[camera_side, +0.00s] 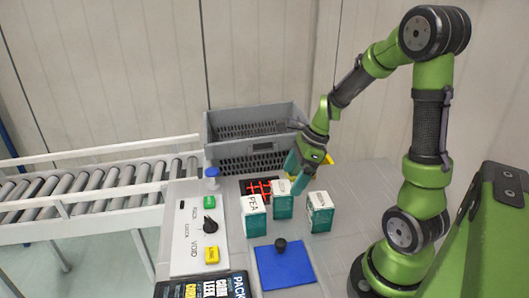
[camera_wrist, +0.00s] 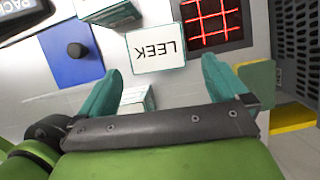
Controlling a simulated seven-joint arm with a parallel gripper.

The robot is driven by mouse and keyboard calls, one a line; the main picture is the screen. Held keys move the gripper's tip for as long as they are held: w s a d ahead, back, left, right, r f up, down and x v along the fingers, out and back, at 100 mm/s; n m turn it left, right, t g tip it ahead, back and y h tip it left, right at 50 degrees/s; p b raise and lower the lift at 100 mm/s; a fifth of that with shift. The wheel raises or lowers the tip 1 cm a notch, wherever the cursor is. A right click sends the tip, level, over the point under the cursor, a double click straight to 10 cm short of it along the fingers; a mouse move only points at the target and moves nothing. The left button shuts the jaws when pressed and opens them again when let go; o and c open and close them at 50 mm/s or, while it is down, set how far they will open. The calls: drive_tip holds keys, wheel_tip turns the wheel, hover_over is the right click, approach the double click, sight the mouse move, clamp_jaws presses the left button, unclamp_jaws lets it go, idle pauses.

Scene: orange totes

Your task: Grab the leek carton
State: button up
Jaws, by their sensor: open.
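The leek carton (camera_wrist: 157,50) shows its white top with upside-down LEEK lettering in the wrist view. From the layout, it is the middle white-and-teal carton (camera_side: 282,206) in the side view, standing upright beside the red grid. My gripper (camera_side: 296,174) is above and behind it, tilted down. In the wrist view my gripper (camera_wrist: 160,68) is open, its teal fingers spread wide. The leek top lies between and just beyond the fingertips, with nothing held. Part of another carton (camera_wrist: 137,98) shows between the fingers, partly hidden by my palm.
The PEA carton (camera_side: 254,217) stands left of the leek carton, and another carton (camera_side: 320,213) stands close on its right. A red grid (camera_side: 260,188) lies behind, and a blue mat (camera_side: 286,266) with a black knob lies in front. A grey tote (camera_side: 255,120) stands at the back.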

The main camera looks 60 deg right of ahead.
sight(285, 186)
drive_tip(key=x, duration=0.5)
drive_tip(key=shift+w+a, duration=0.2)
drive_tip(key=shift+a, duration=0.2)
drive_tip(key=c, duration=1.2)
